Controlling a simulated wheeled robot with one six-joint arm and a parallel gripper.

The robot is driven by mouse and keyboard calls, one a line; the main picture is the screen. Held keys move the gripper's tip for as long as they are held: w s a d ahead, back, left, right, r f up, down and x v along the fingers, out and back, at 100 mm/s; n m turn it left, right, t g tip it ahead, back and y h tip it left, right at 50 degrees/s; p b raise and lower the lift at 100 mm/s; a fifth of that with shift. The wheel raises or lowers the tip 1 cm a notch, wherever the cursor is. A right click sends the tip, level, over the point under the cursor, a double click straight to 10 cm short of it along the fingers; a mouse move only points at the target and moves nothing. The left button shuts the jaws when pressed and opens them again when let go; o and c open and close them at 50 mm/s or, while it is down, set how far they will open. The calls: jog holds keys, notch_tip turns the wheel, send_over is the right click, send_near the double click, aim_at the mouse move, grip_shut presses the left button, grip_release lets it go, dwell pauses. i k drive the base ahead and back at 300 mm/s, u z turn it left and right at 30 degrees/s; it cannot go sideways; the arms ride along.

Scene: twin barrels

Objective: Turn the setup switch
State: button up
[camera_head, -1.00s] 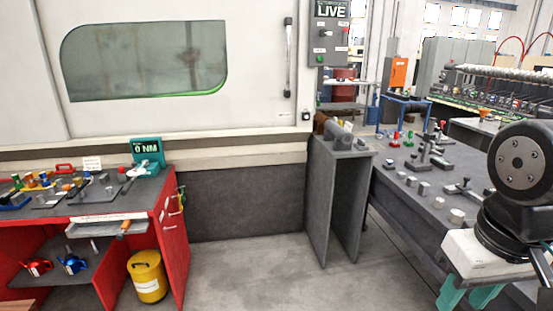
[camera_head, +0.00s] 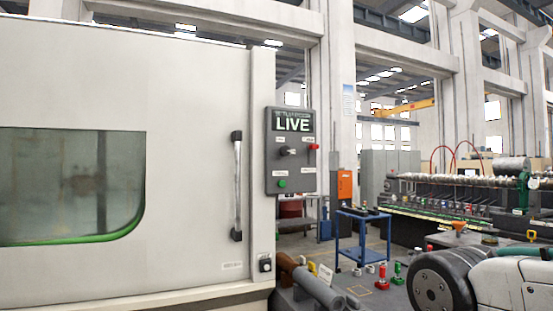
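A dark grey control panel (camera_head: 291,165) hangs at the right edge of the large machine in the head view. Its lit display (camera_head: 292,124) reads LIVE. Below the display is a dark rotary switch (camera_head: 287,151) with a lighter handle that looks roughly sideways. A red button or knob (camera_head: 313,147) sits at the panel's right edge, and a green button (camera_head: 282,184) is lower down. The small labels are too blurred to read. My arm shows at the lower right, well away from the panel. My gripper is out of view.
The machine's closed pale door (camera_head: 200,180) has a vertical handle (camera_head: 237,185) left of the panel. A small black-and-white fixture (camera_head: 265,263) sits below it. Grey cylinders (camera_head: 315,285) lie beneath the panel. A blue cart (camera_head: 362,235) stands behind. The space directly before the panel looks clear.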

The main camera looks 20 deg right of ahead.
aim_at(285, 150)
jog(key=u, duration=0.4)
jog(key=i, duration=0.65)
jog(key=z, duration=1.15)
jog(key=k, duration=0.6)
jog(key=z, duration=0.1)
jog(key=i, duration=0.35)
jog(key=u, duration=0.85)
jog(key=i, duration=0.55)
jog(key=u, duration=0.05)
